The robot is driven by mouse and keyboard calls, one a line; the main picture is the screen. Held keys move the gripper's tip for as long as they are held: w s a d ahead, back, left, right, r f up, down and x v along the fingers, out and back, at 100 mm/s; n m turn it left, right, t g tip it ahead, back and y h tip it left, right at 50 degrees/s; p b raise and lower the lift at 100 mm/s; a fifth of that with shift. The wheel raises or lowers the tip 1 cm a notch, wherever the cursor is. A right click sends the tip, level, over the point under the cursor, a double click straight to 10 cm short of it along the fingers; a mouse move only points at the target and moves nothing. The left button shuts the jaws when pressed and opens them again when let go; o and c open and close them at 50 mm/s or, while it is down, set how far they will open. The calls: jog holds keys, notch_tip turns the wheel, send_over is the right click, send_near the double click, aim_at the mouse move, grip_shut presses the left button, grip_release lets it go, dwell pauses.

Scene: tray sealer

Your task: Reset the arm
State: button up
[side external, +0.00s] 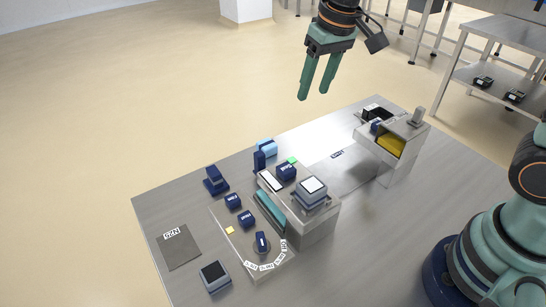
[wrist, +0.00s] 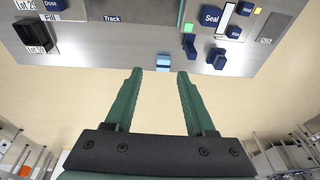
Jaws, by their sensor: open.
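My gripper (side external: 318,82) is raised well above the far side of the metal table (side external: 400,222) in the side external view. Its two green fingers are apart with nothing between them. In the wrist view my gripper (wrist: 158,72) also shows open and empty, its fingers pointing toward the table edge, with bare floor behind them. The tray sealer (side external: 305,225) stands on the table with a teal strip on its side and a square pale-topped block on top. No object touches my gripper.
A steel unit with a yellow part (side external: 390,146) stands at the table's right. Steel shelving (side external: 490,75) stands behind. The air around my gripper is clear.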

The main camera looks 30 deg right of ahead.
jog(key=s+d+r+t, duration=0.2)
jog(key=s+d, duration=0.5)
jog(key=s, duration=0.4)
jog(key=shift+s+d+t, duration=0.3)
jog(key=shift+d+t, duration=0.05)
jog(key=shift+t, duration=0.15)
jog(key=shift+r, duration=0.15)
